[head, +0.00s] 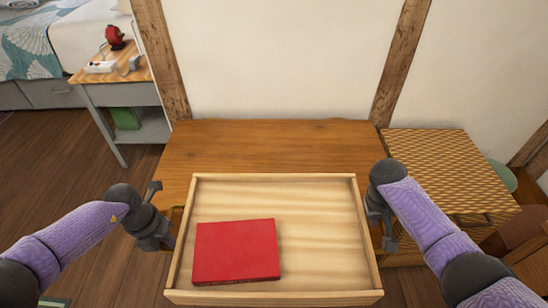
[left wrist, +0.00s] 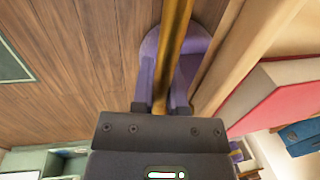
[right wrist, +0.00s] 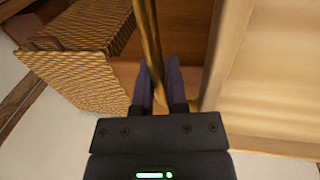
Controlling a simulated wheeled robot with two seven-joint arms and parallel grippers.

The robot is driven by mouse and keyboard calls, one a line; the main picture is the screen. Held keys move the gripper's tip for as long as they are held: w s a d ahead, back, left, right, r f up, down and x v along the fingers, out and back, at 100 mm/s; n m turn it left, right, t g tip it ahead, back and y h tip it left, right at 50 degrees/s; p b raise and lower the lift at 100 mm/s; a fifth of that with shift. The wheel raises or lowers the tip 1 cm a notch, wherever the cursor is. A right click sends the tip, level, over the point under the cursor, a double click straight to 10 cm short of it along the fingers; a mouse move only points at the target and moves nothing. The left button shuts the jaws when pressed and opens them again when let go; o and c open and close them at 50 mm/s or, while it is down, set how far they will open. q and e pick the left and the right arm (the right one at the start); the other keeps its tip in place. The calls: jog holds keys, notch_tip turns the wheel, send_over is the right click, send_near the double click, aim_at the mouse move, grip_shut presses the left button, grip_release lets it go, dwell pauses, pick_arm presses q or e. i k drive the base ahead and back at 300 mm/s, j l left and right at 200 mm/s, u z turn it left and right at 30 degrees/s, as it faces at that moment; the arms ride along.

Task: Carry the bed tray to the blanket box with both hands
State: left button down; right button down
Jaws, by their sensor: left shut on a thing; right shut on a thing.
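The bed tray (head: 320,235) is a pale wooden tray with low walls, in the middle of the head view. A red book (head: 237,250) lies flat in its left half. My left gripper (head: 172,226) is shut on the brass handle at the tray's left side; the handle (left wrist: 174,50) runs between its fingers in the left wrist view. My right gripper (head: 375,218) is shut on the right handle, and that brass bar (right wrist: 149,50) shows between its fingers in the right wrist view. A brown wooden top (head: 270,145), possibly the blanket box, lies just beyond the tray, against the wall.
A woven wicker chest (head: 450,165) stands to the right of the wooden top. A grey side table (head: 125,85) with a red ornament (head: 115,37) and a white device stands at the back left, beside the bed (head: 75,35). The floor (head: 50,155) at left is clear.

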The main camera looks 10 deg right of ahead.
aim_at(265, 166)
jog(key=i, duration=0.95)
